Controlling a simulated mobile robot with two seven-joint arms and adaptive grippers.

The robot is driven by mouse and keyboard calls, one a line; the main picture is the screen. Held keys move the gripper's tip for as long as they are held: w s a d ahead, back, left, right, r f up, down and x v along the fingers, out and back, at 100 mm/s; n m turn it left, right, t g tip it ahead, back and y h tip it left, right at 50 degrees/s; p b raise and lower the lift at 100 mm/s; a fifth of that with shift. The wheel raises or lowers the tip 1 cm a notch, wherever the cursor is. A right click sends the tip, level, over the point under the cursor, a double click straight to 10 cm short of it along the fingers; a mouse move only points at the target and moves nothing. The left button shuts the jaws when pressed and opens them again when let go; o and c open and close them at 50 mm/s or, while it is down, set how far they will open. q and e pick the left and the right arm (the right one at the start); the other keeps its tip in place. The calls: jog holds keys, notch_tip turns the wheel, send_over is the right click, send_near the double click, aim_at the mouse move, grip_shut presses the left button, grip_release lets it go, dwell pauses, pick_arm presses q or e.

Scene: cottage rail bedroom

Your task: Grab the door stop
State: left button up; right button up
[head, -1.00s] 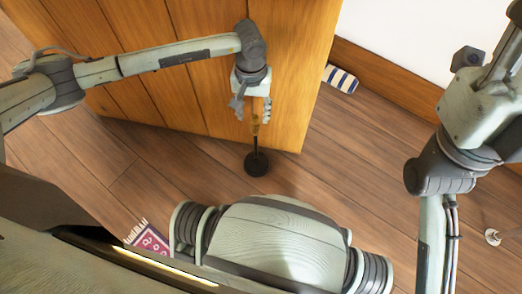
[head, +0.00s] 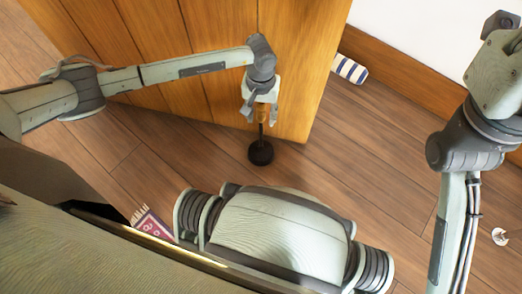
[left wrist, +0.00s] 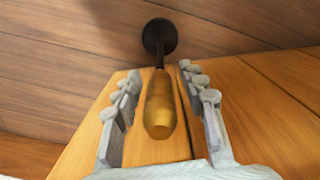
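The door stop has a dark round base (head: 260,152), a thin dark stem and a golden-brown handle (left wrist: 159,105). It stands on the wooden floor by the open wooden door's edge. My left gripper (head: 260,112) is over it, with its fingers on either side of the handle. In the left wrist view my left gripper (left wrist: 160,95) is open, and gaps show between the handle and both fingers. The base lies beyond the fingertips. My right arm is at the right of the head view, but its gripper is not seen.
The wooden door (head: 215,60) stands close behind the left gripper. A blue-and-white striped roll (head: 350,69) lies by the skirting board. A pink patterned, fringed cloth (head: 152,224) is at lower left. A small white object (head: 500,236) is on the floor at right. Floor right of the door stop is clear.

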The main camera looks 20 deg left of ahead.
pick_arm(q)
grip_shut()
jog(key=shift+w+r, duration=0.15)
jog(key=shift+r, duration=0.1)
